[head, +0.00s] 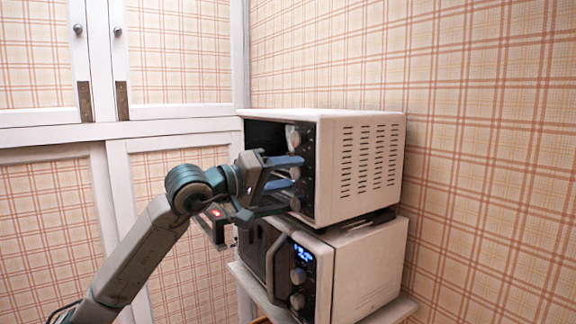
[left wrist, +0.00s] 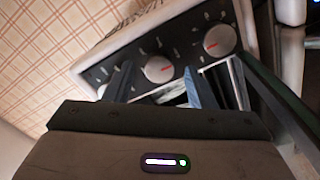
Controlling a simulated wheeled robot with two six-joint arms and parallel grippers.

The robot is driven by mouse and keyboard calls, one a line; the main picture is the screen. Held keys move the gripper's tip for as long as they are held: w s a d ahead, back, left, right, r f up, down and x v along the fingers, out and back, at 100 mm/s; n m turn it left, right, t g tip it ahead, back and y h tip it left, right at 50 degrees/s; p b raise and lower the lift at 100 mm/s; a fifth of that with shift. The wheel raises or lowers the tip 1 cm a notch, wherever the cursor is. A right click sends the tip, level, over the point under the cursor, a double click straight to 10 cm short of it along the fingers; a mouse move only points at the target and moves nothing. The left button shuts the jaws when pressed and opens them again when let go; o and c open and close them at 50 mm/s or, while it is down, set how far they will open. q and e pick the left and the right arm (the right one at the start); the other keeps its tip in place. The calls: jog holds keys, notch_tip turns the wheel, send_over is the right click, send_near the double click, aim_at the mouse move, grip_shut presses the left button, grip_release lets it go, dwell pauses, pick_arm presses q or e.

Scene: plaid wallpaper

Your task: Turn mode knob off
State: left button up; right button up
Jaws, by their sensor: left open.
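The white toaster oven (head: 360,165) has a dark front panel with a column of round silver knobs. The top knob (head: 293,136) shows above my gripper; the middle knob (head: 295,173) is partly hidden by the fingers. I cannot tell which is the mode knob. My left gripper (head: 288,172) is open, its two blue fingers at the panel either side of the middle knob. Contact cannot be made out. My right gripper is not in view.
Below the oven stands a microwave (head: 365,265) with a lit blue display, its own knobs and a handle. White-framed cabinet doors (head: 128,160) stand at the left, and a plaid wall (head: 480,130) is at the right.

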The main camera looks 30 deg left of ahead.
pick_arm(q)
jog(key=shift+w+d, duration=0.2)
jog(key=shift+w, duration=0.1)
jog(key=shift+c, duration=0.2)
jog(key=c, duration=0.9)
